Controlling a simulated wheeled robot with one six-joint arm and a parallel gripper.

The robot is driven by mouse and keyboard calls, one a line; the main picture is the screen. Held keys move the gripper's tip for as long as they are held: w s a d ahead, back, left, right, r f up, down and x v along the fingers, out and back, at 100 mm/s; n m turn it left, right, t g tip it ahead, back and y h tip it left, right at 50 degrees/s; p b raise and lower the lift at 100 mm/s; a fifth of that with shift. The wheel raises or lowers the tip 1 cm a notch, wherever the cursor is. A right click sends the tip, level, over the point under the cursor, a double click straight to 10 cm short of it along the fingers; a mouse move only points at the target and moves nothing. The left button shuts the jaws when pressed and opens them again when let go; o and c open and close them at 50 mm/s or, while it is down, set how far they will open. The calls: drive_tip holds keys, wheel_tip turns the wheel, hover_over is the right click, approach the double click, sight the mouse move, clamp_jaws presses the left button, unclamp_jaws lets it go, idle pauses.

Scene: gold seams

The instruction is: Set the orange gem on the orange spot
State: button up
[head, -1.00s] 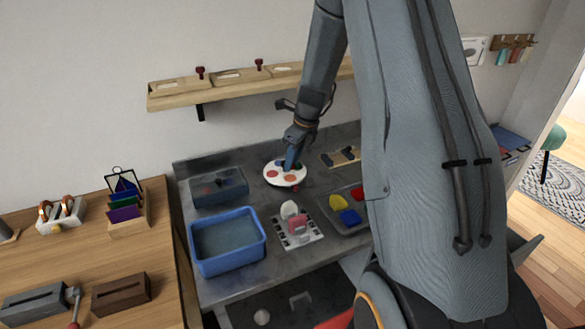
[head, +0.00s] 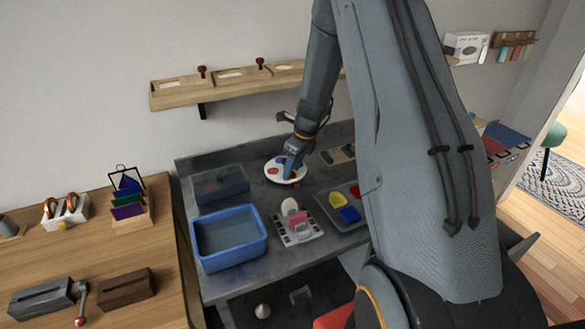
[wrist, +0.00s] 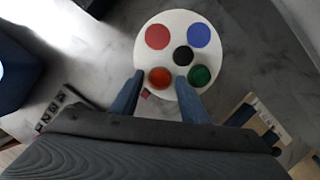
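A round white plate (wrist: 179,22) with red, blue, black, orange and green round spots lies on the grey bench; it also shows in the head view (head: 272,173). The orange spot (wrist: 160,77) is at the plate's near left in the wrist view and looks mottled. I cannot tell whether the orange gem lies on it. My gripper (wrist: 160,88) is open, its blue fingers at either side of the orange spot; in the head view it is over the plate (head: 291,168). A small dark red piece (wrist: 146,94) shows at the plate's near edge.
A blue tub (head: 229,262) and a dark see-through bin (head: 219,188) stand left of the plate. A white tray (head: 299,237) with pink and white pieces and a grey tray (head: 355,225) with yellow and blue pieces lie in front. A wooden shelf (head: 215,94) hangs behind.

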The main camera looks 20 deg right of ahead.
drive_tip(key=b+v, duration=0.1)
drive_tip(key=v, duration=0.6)
drive_tip(key=s+a+r+n, duration=0.2)
drive_tip(key=s+a+n, duration=0.3)
drive_tip(key=s+n, duration=0.3)
drive_tip(key=s+a+r+n+g+h, duration=0.1)
drive_tip(key=s+a+n, duration=0.3)
drive_tip(key=s+n, duration=0.5)
drive_tip(key=s+a+r+n, duration=0.3)
drive_tip(key=s+a+n, duration=0.2)
drive_tip(key=s+n, duration=0.4)
drive_tip(key=n, duration=0.3)
drive_tip(key=shift+a+h+b, duration=0.3)
drive_tip(key=shift+c, duration=1.2)
